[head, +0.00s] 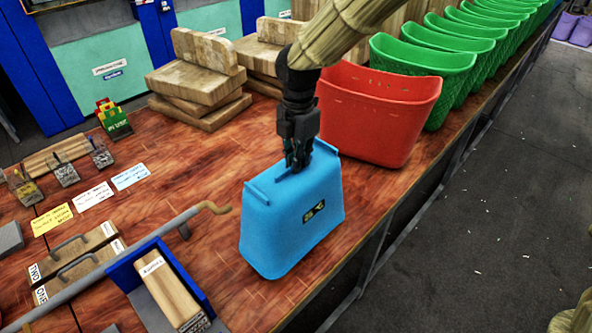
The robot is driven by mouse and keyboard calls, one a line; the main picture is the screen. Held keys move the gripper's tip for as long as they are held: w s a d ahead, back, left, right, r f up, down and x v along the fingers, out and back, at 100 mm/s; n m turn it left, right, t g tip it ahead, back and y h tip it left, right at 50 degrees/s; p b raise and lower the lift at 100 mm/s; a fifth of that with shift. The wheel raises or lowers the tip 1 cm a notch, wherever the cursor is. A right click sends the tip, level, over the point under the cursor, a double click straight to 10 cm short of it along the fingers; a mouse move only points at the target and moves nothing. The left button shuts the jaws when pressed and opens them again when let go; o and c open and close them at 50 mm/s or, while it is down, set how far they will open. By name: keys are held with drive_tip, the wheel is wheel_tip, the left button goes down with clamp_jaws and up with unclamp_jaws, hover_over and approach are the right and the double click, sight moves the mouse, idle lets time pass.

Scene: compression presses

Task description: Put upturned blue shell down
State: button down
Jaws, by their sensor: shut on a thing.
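The blue shell (292,218) is upturned, with its closed base on top and its wider end down, near the front edge of the wooden table. Its lower rim looks at or very close to the table top; I cannot tell whether it touches. My gripper (297,165) comes down from above and is shut on the raised part of the shell's top. The fingertips are partly hidden there.
A red shell (372,115) stands just behind, with a row of green shells (430,62) beyond it. A metal bar (125,252) and a blue tray (187,268) lie to the left. Stacked wooden blocks (195,85) stand at the back. The table's front edge is close on the right.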

drive_tip(key=shift+s+f, duration=0.25)
drive_tip(key=shift+f, duration=0.15)
drive_tip(key=shift+w+f+p, duration=0.2)
drive_tip(key=shift+f+p, duration=0.25)
drive_tip(key=shift+f, duration=1)
drive_tip(key=shift+s, duration=0.1)
drive_tip(key=c, duration=1.6)
unclamp_jaws()
drive_tip(key=shift+f, duration=0.1)
wheel_tip(320, 180, up, 12)
drive_tip(key=shift+r+b, duration=0.15)
drive_tip(key=shift+b, duration=1.05)
